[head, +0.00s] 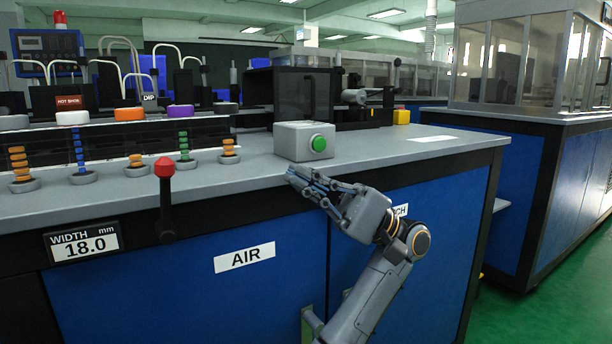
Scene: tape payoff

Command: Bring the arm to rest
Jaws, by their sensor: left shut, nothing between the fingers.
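My left gripper (294,177) is shut and empty. Its grey arm (372,295) rises from the bottom of the head view, in front of the blue cabinet. The fingertips point up and left at the front edge of the grey worktop (262,172), just below a grey box with a green button (318,144). A gap shows between fingertips and box; whether the fingers touch the worktop edge, I cannot tell. My right gripper is not in view.
A red-knobbed lever (165,190) stands at the worktop front, left of my gripper. A width display (82,242) reads 18.0 mm. Several coloured ring stacks (80,158) stand at left. A dark machine (305,95) is behind the button box. Green floor (520,318) is clear at right.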

